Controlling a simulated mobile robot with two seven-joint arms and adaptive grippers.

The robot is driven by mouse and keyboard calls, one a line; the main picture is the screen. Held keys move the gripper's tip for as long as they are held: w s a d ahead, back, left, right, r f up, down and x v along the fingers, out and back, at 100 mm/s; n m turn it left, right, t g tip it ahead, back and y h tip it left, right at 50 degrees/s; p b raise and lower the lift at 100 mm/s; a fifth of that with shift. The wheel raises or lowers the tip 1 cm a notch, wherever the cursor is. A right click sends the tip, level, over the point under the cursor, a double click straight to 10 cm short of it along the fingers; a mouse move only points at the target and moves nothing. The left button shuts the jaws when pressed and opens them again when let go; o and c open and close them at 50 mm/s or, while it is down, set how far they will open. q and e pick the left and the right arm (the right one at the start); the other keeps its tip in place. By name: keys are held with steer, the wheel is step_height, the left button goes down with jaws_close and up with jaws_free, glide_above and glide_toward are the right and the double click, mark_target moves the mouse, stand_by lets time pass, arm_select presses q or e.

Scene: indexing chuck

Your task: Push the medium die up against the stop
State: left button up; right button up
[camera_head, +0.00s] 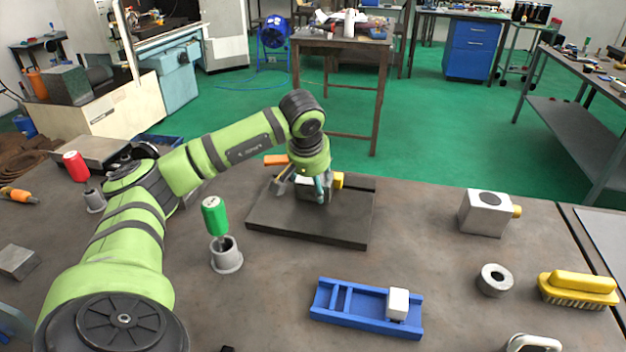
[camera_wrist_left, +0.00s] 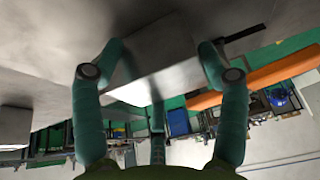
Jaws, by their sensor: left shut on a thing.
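My left gripper (camera_head: 321,190) is over the dark flat plate (camera_head: 300,228) at the middle of the table. In the left wrist view, its teal fingers (camera_wrist_left: 160,75) are either side of a grey metal block (camera_wrist_left: 155,65) and shut on it. In the head view my gripper largely hides this block, with a yellow part beside it. I cannot tell which thing is the medium die. A white block (camera_head: 398,304) sits at the right end of a blue channelled tray (camera_head: 345,315), clear of my gripper. My right gripper is not in view.
A green-handled tool (camera_head: 215,217) stands in a metal cup (camera_head: 227,256) left of the plate. A grey block with a yellow knob (camera_head: 485,214), a metal ring (camera_head: 495,280) and a yellow brush (camera_head: 578,288) are at right. Bare table lies between plate and tray.

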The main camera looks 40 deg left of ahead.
arm_select(q)
steer(key=shift+w+a+f, duration=0.1)
steer(key=shift+w+f, duration=0.05)
steer(key=o, duration=1.7)
steer(key=shift+w+f, duration=0.1)
steer(key=shift+o, duration=0.2)
steer(key=shift+w+a+f, duration=0.1)
steer(key=shift+w+a, duration=0.05)
steer(key=shift+w, duration=0.05)
steer(key=v, duration=1.2)
